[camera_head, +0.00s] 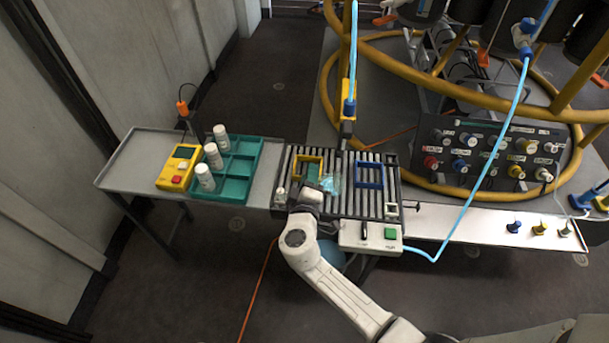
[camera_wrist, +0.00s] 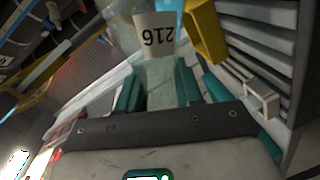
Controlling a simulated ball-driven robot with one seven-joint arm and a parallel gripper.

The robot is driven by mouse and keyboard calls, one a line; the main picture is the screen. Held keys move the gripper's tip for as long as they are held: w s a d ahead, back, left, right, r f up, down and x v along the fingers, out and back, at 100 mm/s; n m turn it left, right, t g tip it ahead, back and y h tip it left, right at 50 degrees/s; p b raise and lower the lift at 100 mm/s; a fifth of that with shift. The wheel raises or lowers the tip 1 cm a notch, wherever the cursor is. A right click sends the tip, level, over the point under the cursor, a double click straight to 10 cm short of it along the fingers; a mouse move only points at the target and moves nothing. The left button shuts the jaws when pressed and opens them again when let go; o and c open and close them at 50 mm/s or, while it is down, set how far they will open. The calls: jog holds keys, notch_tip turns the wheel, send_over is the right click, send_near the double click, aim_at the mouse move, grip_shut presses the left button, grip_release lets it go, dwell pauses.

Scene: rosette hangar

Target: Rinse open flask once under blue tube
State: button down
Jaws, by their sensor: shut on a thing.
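My gripper (camera_head: 318,187) is over the slatted grate (camera_head: 345,203), between a yellow square frame and a blue square frame. In the wrist view its teal fingers (camera_wrist: 161,85) are shut on a clear flask (camera_wrist: 160,70). The flask has a white label reading 216, upside down in that view. In the head view the flask (camera_head: 331,183) shows as a pale blue, see-through patch beside the fingers. Its mouth and tilt cannot be made out. A light blue tube (camera_head: 353,50) hangs to a blue and yellow fitting (camera_head: 349,105) behind the grate, apart from the flask.
The yellow frame (camera_head: 297,167) and blue frame (camera_head: 369,186) stand on the grate. A control box (camera_head: 353,237) with a green button is in front. A teal rack (camera_head: 236,167) with white bottles and a yellow meter (camera_head: 178,165) are left. Stoppers (camera_head: 514,227) stand right.

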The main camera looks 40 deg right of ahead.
jog(key=shift+s+d+n, duration=0.1)
jog(key=shift+d+n, duration=0.1)
jog(key=shift+n, duration=0.5)
jog(key=shift+f+n+h+b, duration=0.25)
jog(key=shift+n+h+b, duration=0.25)
jog(key=shift+b, duration=0.3)
jog(key=n+t+b, duration=0.1)
jog(key=n, duration=0.2)
jog(key=r+n+t+h+b, duration=0.1)
jog(key=n+b, duration=0.1)
jog(key=n, duration=0.1)
jog(key=r+n+t+b, duration=0.1)
jog(key=n+b, duration=0.1)
jog(key=n, duration=0.1)
jog(key=shift+a+r+h, duration=0.2)
jog(key=shift+h, duration=0.1)
jog(key=shift+b, duration=0.3)
